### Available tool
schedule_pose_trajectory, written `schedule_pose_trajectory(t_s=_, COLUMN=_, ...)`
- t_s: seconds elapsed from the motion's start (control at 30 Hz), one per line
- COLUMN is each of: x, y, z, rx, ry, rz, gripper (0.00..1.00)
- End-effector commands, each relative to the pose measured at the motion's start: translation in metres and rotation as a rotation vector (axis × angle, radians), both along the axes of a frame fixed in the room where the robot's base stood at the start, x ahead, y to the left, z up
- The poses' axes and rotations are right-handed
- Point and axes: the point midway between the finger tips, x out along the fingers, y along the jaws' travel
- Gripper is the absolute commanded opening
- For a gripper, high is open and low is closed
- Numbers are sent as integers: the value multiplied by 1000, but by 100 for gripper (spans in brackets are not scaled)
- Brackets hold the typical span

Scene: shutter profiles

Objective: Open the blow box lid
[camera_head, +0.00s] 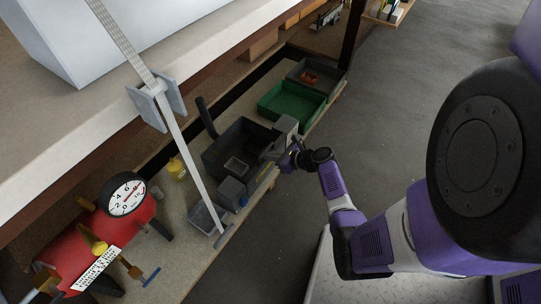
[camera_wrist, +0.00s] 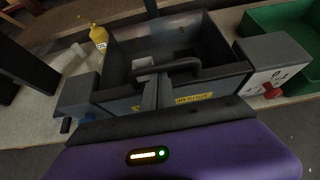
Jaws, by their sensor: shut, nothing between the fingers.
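The blow box (camera_head: 226,140) is a dark grey box on the low shelf. It also shows in the wrist view (camera_wrist: 112,52), where I look down into its dark interior. A dark curved bar (camera_wrist: 183,65), which looks like a handle, crosses near its front edge. I cannot clearly tell the lid from the rest of the box. My gripper (camera_head: 291,148) is at the box's front right side in the head view. In the wrist view my gripper (camera_wrist: 149,92) is shut and empty, close to the front wall with yellow labels. Whether it touches is unclear.
A green bin (camera_head: 290,104) and a grey bin (camera_head: 316,75) stand beyond the box. A red tank with a gauge (camera_head: 126,194) and a yellow bottle (camera_head: 178,168) are left of it. The worktop (camera_head: 100,115) overhangs the shelf.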

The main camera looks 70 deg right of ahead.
Motion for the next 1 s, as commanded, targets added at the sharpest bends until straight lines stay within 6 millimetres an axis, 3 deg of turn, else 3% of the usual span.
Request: schedule_pose_trajectory(t_s=1.0, x=36, y=-8, z=102, rx=85, ry=364, rz=4, gripper=0)
